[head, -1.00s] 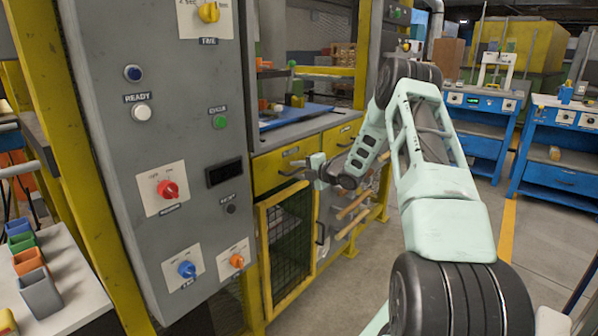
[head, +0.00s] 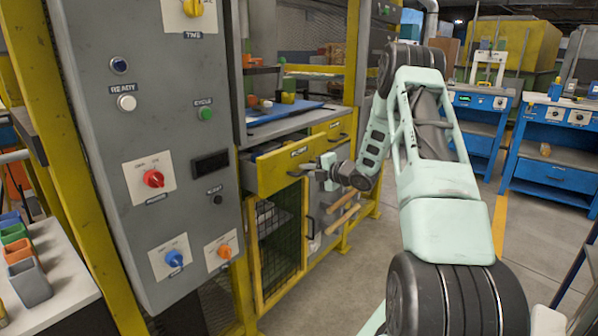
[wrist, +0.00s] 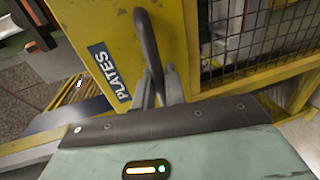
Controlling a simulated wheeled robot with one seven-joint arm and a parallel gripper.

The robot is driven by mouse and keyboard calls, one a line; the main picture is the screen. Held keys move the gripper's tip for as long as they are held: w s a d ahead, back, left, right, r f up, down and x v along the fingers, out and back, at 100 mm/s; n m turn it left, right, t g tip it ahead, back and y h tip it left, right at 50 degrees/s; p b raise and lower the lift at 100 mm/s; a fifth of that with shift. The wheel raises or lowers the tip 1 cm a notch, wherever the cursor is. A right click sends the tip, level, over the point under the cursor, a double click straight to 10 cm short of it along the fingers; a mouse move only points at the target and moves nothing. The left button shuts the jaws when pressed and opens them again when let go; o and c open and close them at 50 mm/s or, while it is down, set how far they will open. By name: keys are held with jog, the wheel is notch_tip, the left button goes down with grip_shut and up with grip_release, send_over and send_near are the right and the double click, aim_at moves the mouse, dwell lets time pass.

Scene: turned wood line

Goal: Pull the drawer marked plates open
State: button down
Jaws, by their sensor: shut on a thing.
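The yellow drawer (head: 282,173) marked plates is pulled part of the way out from under the worktop in the head view. In the wrist view its yellow front (wrist: 112,38) fills the upper left, with the "PLATES" label (wrist: 108,70) beside a dark bar handle (wrist: 148,48). My gripper (head: 322,170) is at the drawer's front in the head view. In the wrist view its fingers (wrist: 160,90) are shut on the lower end of the handle. The inside of the drawer is mostly hidden.
A second yellow drawer (head: 338,130) to the right is closed. Below is a mesh door (head: 278,240) in a yellow frame. A grey control panel (head: 150,120) stands close on the left. The floor right of my arm is open up to blue workbenches (head: 560,150).

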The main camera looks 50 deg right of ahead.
jog(key=f+b+v, duration=0.1)
jog(key=v, duration=0.8)
jog(key=f+b+v, duration=0.1)
jog(key=f+v, duration=0.1)
jog(key=v, duration=0.7)
jog(key=shift+s+f, duration=0.3)
jog(key=shift+s, duration=0.15)
jog(key=shift+a, duration=0.1)
jog(key=c, duration=1.5)
grip_release()
jog(key=shift+c, duration=0.2)
jog(key=v, duration=1.7)
jog(key=shift+s+p, duration=0.25)
jog(key=shift+p, duration=0.05)
